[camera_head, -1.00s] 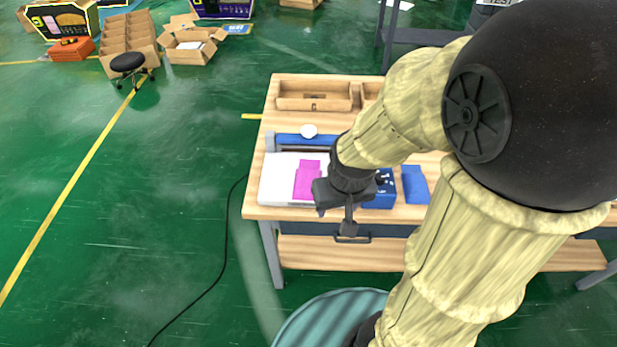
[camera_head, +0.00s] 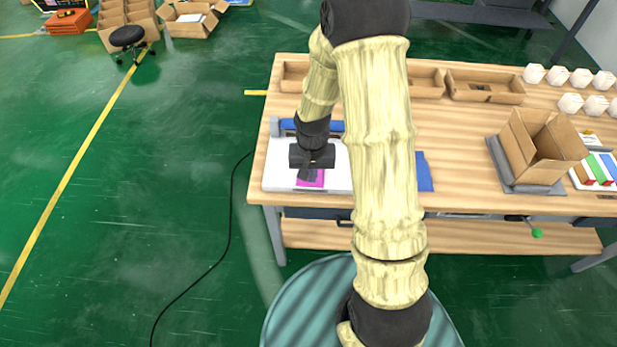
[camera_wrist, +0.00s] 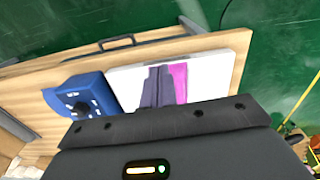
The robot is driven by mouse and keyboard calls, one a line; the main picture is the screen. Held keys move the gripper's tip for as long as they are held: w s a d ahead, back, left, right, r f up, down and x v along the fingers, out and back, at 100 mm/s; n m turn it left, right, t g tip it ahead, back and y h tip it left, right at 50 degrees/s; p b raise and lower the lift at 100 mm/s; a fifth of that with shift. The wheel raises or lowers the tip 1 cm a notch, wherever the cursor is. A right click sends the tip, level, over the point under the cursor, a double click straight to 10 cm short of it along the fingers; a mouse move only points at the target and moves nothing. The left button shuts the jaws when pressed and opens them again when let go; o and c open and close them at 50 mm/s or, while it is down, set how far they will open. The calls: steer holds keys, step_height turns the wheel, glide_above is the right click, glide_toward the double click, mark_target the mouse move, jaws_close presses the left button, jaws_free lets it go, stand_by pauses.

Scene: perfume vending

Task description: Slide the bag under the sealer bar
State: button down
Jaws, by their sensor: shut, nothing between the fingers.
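The bag is a flat magenta piece lying on the white bed (camera_head: 279,168) of the sealer. Most of it is hidden behind my gripper in the head view, where its near part (camera_head: 317,183) shows. In the wrist view the bag (camera_wrist: 180,78) shows beside my fingers. The sealer bar (camera_head: 288,124) is blue and runs along the far side of the bed, partly hidden by my arm. My gripper (camera_head: 308,176) is shut and empty, over the bag and on the near side of the bar. Whether the fingers touch the bag cannot be told.
A blue piece (camera_head: 424,172) lies right of my arm. An open carton (camera_head: 540,150), white cups (camera_head: 570,103) and wooden trays (camera_head: 484,86) stand farther right. The middle tabletop is clear.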

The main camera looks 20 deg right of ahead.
steer(key=shift+s, duration=0.2)
steer(key=w+f+p, duration=0.1)
steer(key=f, duration=0.2)
steer(key=w+f+p, duration=0.1)
steer(key=f, duration=0.2)
steer(key=w+d+f+p, duration=0.1)
steer(key=f, duration=0.2)
steer(key=shift+f, duration=0.35)
steer(key=shift+w+f+p, duration=0.1)
steer(key=shift+w+p, duration=0.2)
steer(key=shift+w, duration=0.25)
